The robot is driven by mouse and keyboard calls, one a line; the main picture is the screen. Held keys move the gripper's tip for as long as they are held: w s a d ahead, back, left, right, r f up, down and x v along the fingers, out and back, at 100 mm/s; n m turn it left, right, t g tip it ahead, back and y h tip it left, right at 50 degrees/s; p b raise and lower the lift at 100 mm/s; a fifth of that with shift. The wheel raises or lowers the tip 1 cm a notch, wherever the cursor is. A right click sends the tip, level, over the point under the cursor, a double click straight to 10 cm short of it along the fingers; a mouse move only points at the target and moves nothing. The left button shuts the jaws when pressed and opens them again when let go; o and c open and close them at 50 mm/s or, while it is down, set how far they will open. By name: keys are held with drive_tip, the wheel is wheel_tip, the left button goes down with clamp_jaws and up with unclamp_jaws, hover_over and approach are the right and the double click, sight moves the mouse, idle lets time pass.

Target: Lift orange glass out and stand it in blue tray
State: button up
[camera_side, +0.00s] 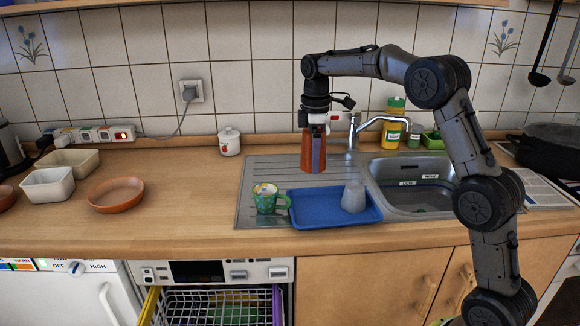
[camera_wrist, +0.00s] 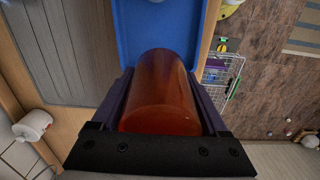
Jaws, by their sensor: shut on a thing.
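The orange glass (camera_side: 307,152) is held upright between the fingers of my gripper (camera_side: 314,150), in the air above the steel drainboard. In the wrist view the orange glass (camera_wrist: 160,88) fills the space between both fingers of my gripper (camera_wrist: 162,100). The blue tray (camera_side: 315,214) lies on the drainboard, below and nearer the front than the glass. In the wrist view the blue tray (camera_wrist: 130,30) shows beyond the glass, which hides part of it. A grey cup (camera_side: 353,197) stands at the tray's right end.
A green patterned mug (camera_side: 266,199) stands just left of the tray. The tap (camera_side: 375,123) and sink (camera_side: 415,190) are to the right. An open dishwasher rack (camera_side: 215,305) is below the counter. The tray's left and middle parts are clear.

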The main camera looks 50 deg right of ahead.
hover_over(313, 210)
drive_tip(key=shift+f, duration=2.5)
drive_tip(key=shift+f, duration=3.85)
drive_tip(key=shift+f, duration=0.65)
drive_tip(key=o, duration=1.5)
drive_tip(key=shift+r, duration=3.5)
